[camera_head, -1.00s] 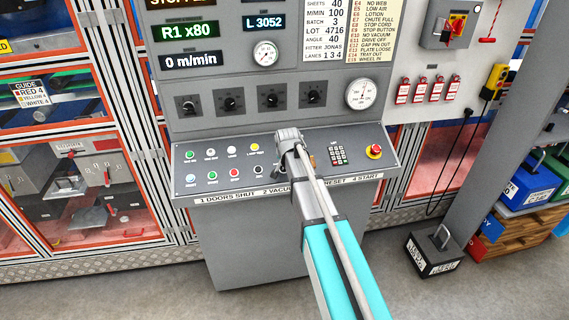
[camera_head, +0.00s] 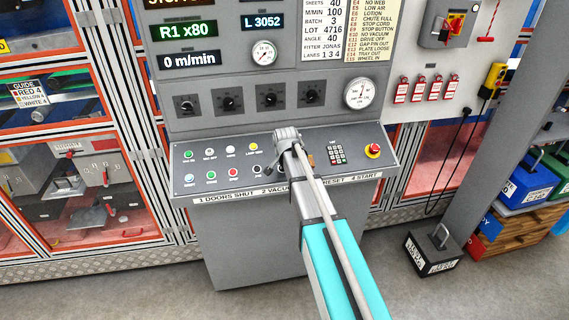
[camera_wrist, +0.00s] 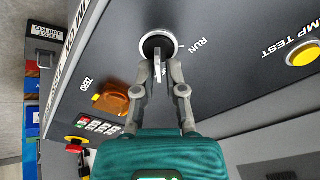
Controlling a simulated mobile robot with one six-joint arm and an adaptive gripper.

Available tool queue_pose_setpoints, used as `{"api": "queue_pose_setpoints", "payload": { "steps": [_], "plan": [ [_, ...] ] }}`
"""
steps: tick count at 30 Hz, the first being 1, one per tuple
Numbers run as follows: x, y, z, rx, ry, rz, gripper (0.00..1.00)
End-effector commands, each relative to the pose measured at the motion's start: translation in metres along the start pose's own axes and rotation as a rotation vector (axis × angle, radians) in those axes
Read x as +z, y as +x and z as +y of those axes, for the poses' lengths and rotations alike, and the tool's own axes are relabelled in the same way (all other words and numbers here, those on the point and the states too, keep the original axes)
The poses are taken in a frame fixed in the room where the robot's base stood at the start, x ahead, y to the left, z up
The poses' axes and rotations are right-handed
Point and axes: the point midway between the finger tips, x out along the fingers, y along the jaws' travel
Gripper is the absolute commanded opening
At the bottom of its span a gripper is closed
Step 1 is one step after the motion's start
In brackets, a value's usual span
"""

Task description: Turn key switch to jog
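The key switch (camera_wrist: 157,45) is in the wrist view at top centre, a black round lock in a silver ring. A thin metal key stands out of it between my fingers. The label RUN (camera_wrist: 198,47) is right of the ring; another label is mostly hidden behind the key and fingers. My gripper (camera_wrist: 161,70) has one finger on each side of the key, with a visible gap at least on the right, so it looks open around it. In the head view my gripper (camera_head: 272,162) is over the middle of the sloping panel, and my arm hides the switch.
An orange guarded ZERO button (camera_wrist: 112,100) and a keypad (camera_wrist: 98,126) lie left of my fingers. A yellow lamp-test button (camera_wrist: 302,54) is at right. A red stop button (camera_head: 373,151) sits on the panel's right end. Several coloured buttons (camera_head: 212,175) fill its left.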

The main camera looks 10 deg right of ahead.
Motion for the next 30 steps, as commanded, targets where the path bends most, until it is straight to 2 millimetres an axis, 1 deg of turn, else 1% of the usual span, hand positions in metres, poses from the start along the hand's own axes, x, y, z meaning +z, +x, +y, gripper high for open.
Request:
{"api": "queue_pose_setpoints", "payload": {
  "steps": [1, 2, 3, 19, 26, 30],
  "plan": [
    [-0.0001, 0.0000, 0.0000, 0.000, 0.000, 0.000, 0.32],
    [-0.0001, 0.0000, 0.0000, 0.000, 0.000, 0.001, 0.38],
    [-0.0002, 0.0000, 0.0000, 0.000, -0.001, 0.001, 0.41],
    [-0.0007, 0.0000, -0.0002, -0.003, -0.023, 0.002, 0.41],
    [-0.0008, 0.0000, -0.0011, -0.011, -0.108, 0.002, 0.41],
    [-0.0007, 0.0000, -0.0019, -0.019, -0.189, 0.003, 0.41]
  ]
}}
